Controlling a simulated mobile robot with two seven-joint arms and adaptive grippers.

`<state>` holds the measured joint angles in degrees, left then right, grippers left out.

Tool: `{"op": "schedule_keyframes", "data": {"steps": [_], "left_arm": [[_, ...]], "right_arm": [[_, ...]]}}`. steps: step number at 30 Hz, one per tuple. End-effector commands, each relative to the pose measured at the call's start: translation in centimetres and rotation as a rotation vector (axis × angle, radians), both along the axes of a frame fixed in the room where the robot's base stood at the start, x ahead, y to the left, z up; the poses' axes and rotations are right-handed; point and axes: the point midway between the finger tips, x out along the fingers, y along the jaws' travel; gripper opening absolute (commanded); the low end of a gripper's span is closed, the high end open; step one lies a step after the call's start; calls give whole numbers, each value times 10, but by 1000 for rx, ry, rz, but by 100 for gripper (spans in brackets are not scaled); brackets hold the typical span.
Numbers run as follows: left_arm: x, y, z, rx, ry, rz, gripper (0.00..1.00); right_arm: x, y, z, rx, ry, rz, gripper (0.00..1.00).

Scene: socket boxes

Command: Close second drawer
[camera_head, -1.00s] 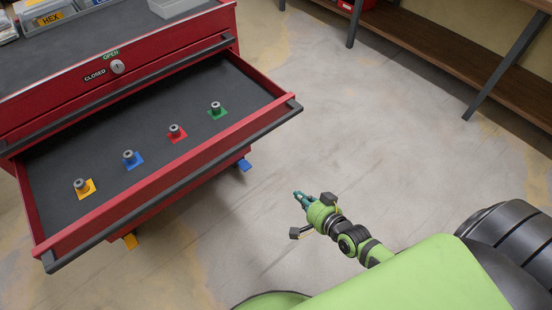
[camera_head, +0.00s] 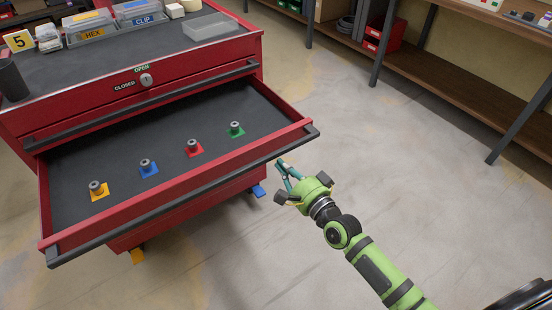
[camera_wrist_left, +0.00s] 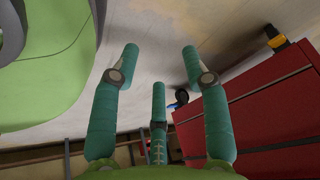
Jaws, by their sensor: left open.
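The open drawer (camera_head: 175,215) of the red tool cabinet (camera_head: 215,55) is pulled out below a shut top drawer. A dark handle bar (camera_head: 190,195) runs along its front edge. My right gripper (camera_head: 283,167) is just off the right end of that bar in the head view; contact is not clear, nor is the spread of its teal fingers. My left gripper (camera_wrist_left: 160,62) is open and empty in the left wrist view, with the red cabinet (camera_wrist_left: 265,110) beside it at right. The left arm is not visible in the head view.
Labelled bins (camera_head: 95,27) and a clear tray (camera_head: 210,26) sit on top. A wooden shelf bench (camera_head: 460,75) stands at the back right. The floor between is clear.

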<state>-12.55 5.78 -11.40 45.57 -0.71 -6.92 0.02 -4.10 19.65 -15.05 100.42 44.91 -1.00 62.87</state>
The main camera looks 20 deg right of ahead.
Motion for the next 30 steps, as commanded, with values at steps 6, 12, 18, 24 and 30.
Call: {"op": "schedule_keyframes", "data": {"steps": [6,12,18,24,30], "left_arm": [[3,-2,-1,-3,-8,0,46],[9,-3,1,-7,-24,-1,46],[10,-4,2,-7,-26,-1,46],[9,-3,0,-6,-24,-2,46],[16,-5,-7,-7,-32,-2,46]], "right_arm": [[29,9,-1,1,1,0,0],[36,12,-1,0,2,0,0],[36,12,-1,-1,2,0,0],[39,13,-1,0,0,0,0],[59,19,-2,2,-3,-1,0]]}}
